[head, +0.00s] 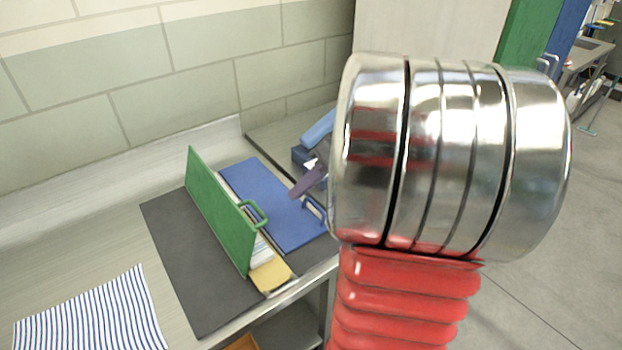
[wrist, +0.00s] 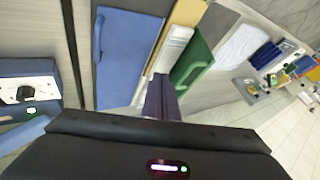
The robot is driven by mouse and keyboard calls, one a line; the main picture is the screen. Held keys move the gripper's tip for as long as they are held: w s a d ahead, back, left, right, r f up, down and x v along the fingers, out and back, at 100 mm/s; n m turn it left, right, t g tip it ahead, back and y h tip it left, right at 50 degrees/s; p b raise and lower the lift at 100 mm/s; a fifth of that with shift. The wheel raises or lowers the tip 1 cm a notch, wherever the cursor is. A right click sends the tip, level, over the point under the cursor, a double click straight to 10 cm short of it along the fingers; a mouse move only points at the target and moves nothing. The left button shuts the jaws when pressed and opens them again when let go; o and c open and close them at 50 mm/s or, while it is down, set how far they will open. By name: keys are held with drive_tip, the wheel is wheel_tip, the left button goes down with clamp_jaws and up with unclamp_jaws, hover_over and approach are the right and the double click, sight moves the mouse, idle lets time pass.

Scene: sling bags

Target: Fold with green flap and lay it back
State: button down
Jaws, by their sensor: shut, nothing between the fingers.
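The green flap (head: 222,210) stands up on edge, with a green handle (head: 256,214) on its right face. It also shows in the wrist view (wrist: 193,62). To its right, a blue flap (head: 268,203) with its own handle (head: 315,209) lies flat; it also shows in the wrist view (wrist: 128,50). Tan and white layers (head: 268,270) show between the two flaps. My gripper (head: 310,178) is above the right part of the blue flap, apart from the green one. Its dark purple fingers also show in the wrist view (wrist: 161,95), shut and empty.
A dark grey mat (head: 170,230) lies left of the green flap. A striped cloth (head: 90,315) lies at the front left of the metal bench. Blue items (head: 305,155) stand behind my gripper. A block wall (head: 180,90) closes the back.

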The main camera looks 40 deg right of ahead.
drive_tip(key=w+a+f, duration=0.2)
drive_tip(key=a, duration=0.3)
drive_tip(key=shift+w+a+f, duration=0.2)
drive_tip(key=shift+a+f, duration=0.05)
drive_tip(key=shift+a, duration=0.15)
drive_tip(key=shift+r, duration=0.1)
